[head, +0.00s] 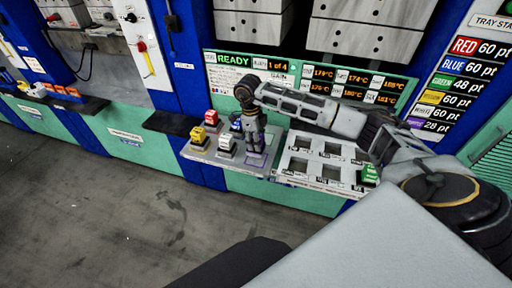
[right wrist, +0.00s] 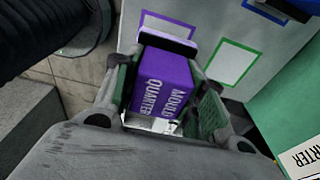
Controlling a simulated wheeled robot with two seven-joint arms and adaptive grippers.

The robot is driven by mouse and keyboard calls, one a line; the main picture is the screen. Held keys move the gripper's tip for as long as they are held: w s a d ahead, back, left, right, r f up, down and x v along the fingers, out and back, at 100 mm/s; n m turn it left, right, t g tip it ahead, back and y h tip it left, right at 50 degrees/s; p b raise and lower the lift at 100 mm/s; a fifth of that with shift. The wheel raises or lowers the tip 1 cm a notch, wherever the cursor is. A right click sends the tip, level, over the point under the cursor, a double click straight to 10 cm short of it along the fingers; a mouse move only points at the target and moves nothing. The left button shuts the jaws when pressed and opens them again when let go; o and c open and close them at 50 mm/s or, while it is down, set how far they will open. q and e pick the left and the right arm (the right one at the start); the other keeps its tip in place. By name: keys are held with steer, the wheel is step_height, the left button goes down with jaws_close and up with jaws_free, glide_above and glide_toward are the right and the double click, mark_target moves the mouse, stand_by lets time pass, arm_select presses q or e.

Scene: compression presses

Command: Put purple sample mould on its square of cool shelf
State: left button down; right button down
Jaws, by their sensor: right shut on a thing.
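The purple sample mould (right wrist: 162,80), lettered "Mould Quarter", sits between the fingers of my right gripper (head: 255,155), which is shut on it. In the head view this gripper points down over the right part of the grey cool shelf (head: 198,155), and the mould is mostly hidden there. The right wrist view shows a purple-outlined square (right wrist: 170,22) on the shelf, right beside the mould's upper end and partly hidden. I cannot tell whether the mould touches the shelf. My left gripper is not in view.
Red, yellow and white moulds (head: 226,141) stand on the shelf's left part. A bare green-outlined square (right wrist: 232,60) lies right of the purple one. A pale tray with square openings (head: 318,158) is to the right, with a green mould (head: 370,175) at its right end.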

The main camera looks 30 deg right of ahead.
mark_target(253, 154)
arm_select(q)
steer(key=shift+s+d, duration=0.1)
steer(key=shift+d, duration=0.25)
arm_select(e)
steer(key=shift+f, duration=1.7)
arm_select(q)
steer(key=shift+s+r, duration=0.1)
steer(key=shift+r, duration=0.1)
arm_select(e)
steer(key=shift+f, duration=0.1)
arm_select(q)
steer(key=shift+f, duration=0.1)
arm_select(e)
steer(key=shift+f, duration=0.1)
steer(key=c, duration=1)
jaws_free()
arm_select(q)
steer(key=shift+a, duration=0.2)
arm_select(e)
steer(key=shift+o, duration=0.7)
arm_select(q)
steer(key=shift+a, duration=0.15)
